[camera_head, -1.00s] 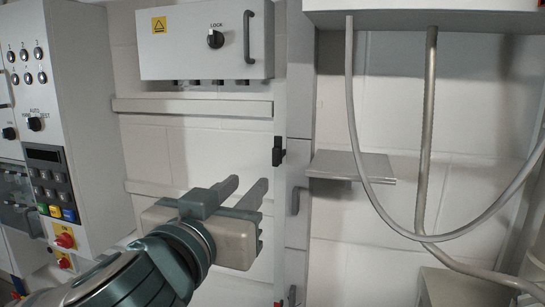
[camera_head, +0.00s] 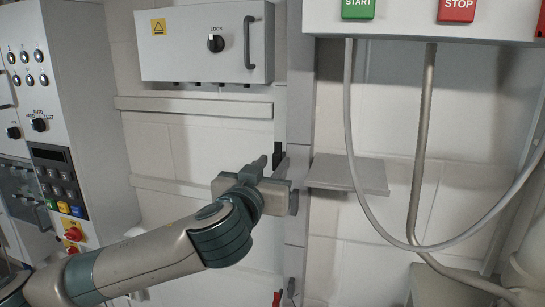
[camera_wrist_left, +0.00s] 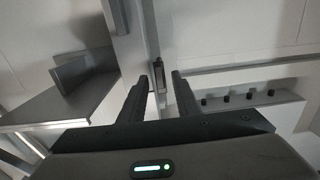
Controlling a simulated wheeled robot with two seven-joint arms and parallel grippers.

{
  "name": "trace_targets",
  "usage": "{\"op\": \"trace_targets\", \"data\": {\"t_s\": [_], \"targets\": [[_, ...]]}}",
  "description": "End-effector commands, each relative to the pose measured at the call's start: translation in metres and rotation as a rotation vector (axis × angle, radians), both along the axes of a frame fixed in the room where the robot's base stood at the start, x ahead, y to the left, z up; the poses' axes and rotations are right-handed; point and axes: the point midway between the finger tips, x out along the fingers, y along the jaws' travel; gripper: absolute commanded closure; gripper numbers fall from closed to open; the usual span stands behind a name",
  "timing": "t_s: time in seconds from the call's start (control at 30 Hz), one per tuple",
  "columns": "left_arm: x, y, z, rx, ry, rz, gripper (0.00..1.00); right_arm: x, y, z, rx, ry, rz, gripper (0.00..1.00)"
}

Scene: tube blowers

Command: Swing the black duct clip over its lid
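The black duct clip (camera_head: 278,149) sits on the pale vertical duct (camera_head: 299,100), in the middle of the head view. My left gripper (camera_head: 271,163) is right in front of it, and its fingers partly cover the clip's lower part. In the left wrist view, the gripper (camera_wrist_left: 160,80) is open with a clear gap between its fingers. The dark clip (camera_wrist_left: 155,74) shows in that gap, near the fingertips. I cannot tell whether a finger touches it. My right gripper is not in view.
A grey box with a LOCK knob (camera_head: 203,55) hangs above left. A small metal shelf (camera_head: 347,174) juts out right of the duct, close to the gripper. Hanging hoses (camera_head: 420,150) and a START/STOP panel (camera_head: 408,18) are at the right. A control cabinet (camera_head: 75,100) stands left.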

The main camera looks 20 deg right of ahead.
Motion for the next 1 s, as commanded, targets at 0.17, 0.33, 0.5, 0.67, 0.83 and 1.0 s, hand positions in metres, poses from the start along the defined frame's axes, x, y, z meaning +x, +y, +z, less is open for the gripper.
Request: {"op": "trace_targets", "data": {"t_s": [0.17,0.33,0.5,0.67,0.83,1.0], "targets": [[0.0044,-0.0033,0.0004,-0.001,-0.001,-0.001,0.70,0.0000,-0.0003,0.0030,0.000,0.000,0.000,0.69],[0.0045,-0.0034,0.0000,-0.001,-0.001,-0.001,0.70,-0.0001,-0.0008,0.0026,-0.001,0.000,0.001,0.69],[0.0044,-0.0032,0.0000,-0.001,-0.001,-0.001,0.94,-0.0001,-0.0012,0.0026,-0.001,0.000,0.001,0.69],[0.0044,-0.0032,0.0001,-0.001,-0.001,-0.001,1.00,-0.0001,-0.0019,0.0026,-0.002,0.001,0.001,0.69],[0.0042,-0.0034,-0.0008,0.004,-0.003,-0.001,1.00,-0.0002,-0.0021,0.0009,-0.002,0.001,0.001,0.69],[0.0039,-0.0039,-0.0021,0.024,-0.016,-0.001,1.00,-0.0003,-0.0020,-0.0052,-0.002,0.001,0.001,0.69]]}}
